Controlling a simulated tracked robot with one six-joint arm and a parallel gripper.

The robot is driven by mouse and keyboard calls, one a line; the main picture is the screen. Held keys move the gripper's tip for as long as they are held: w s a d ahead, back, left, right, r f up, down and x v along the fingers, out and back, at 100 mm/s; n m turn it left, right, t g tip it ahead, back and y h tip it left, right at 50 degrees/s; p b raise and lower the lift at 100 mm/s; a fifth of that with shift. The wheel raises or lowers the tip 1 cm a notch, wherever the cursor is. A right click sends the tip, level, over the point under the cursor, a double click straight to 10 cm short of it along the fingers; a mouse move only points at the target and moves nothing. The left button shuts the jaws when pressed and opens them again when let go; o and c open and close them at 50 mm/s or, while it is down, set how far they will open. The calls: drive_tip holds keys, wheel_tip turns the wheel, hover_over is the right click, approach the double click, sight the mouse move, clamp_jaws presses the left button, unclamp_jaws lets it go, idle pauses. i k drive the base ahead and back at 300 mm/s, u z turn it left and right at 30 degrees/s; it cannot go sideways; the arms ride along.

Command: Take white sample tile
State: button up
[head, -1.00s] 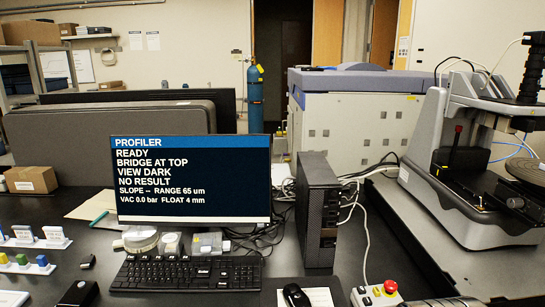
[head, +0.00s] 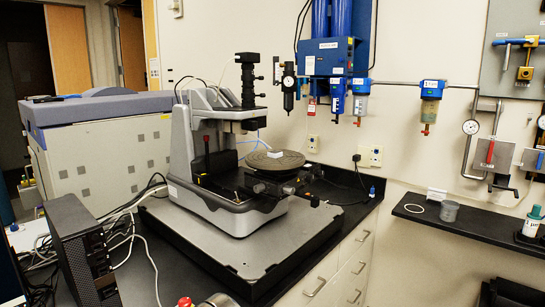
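A small white tile (head: 276,153) lies on top of the round grey stage (head: 262,162) of the profiler, in the head view. It appears to lie flat near the middle of the disc, with nothing over it but open space. The profiler (head: 215,160) is a grey machine with a black vertical column, and its stage sits to the right of its body. My gripper is not in view.
The profiler stands on a thick grey slab (head: 225,245) on the dark bench. A black computer tower (head: 82,250) stands at lower left. A black wall shelf (head: 470,227) with a grey cup (head: 449,211) is at right. Blue filter units (head: 335,58) hang behind the stage.

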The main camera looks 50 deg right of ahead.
sight(275, 154)
drive_tip(key=z, duration=1.35)
drive_tip(key=k, duration=0.45)
drive_tip(key=z, duration=0.05)
drive_tip(key=i, duration=0.5)
drive_tip(key=u, duration=0.45)
